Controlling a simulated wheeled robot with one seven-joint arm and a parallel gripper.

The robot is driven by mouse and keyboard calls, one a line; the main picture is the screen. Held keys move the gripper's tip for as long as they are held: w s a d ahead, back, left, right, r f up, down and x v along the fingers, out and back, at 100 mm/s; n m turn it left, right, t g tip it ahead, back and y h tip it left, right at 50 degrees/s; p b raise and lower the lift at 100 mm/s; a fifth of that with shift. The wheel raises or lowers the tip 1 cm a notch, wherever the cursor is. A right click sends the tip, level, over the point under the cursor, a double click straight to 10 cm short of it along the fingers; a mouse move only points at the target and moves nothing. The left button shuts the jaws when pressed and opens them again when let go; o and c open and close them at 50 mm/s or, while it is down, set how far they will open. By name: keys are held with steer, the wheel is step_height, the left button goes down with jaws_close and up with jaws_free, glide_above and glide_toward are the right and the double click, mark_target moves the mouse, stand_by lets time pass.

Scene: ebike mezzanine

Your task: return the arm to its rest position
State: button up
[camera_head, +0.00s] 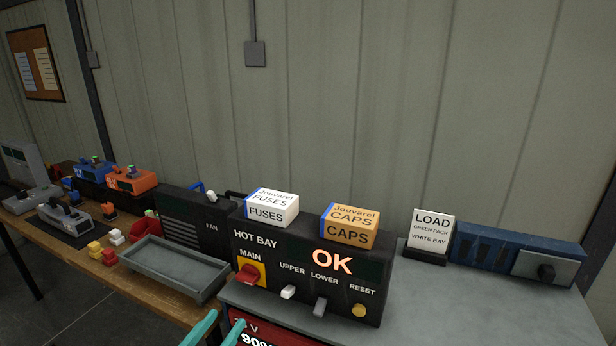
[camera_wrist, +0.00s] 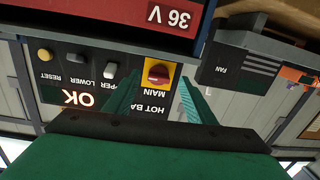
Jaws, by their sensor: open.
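My gripper (camera_head: 226,319) shows at the bottom edge of the head view as two teal fingertips, apart, with nothing seen between them. They are in front of the grey cabinet, below the black HOT BAY panel (camera_head: 290,256). In the wrist view, which is upside down, my gripper (camera_wrist: 159,82) is open, its fingers to either side of the red MAIN knob (camera_wrist: 157,74). Whether they touch the knob cannot be told there; the head view shows them apart from the knob (camera_head: 248,275). Most of my arm is out of view.
The panel display (camera_head: 333,262) reads OK. FUSES (camera_head: 271,207) and CAPS (camera_head: 349,226) boxes stand on the panel. A grey tray (camera_head: 163,272) lies to the left. A red 36 V unit (camera_wrist: 120,12) is close in the wrist view. The grey top (camera_head: 440,300) has free room at right.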

steer(key=s+d+f+n+g+y, duration=0.1)
steer(key=s+d+f+n+y, duration=0.2)
steer(key=f, duration=0.4)
steer(key=s+d+f+n+y, duration=0.1)
steer(key=d+f+n, duration=0.1)
steer(key=d+f, duration=0.45)
steer(key=s+d+f+n+g+y, duration=0.1)
steer(key=s+d+f, duration=0.2)
steer(key=s+f, duration=0.3)
steer(key=s+d+f+g+y, duration=0.1)
steer(key=s+d+f+y, duration=0.1)
steer(key=s+f, duration=0.35)
steer(key=s+d+r+m, duration=0.1)
steer(key=s+d+r, duration=0.1)
steer(key=s, duration=0.4)
steer(key=s+d+r+m+t+h, duration=0.1)
steer(key=s+d+r, duration=0.2)
steer(key=s, duration=0.4)
steer(key=s+d+r+m, duration=0.1)
steer(key=s+d+r, duration=0.1)
steer(key=s, duration=0.5)
steer(key=shift+d+r+h, duration=0.25)
steer(key=shift+r+h, duration=0.15)
steer(key=shift+r, duration=0.2)
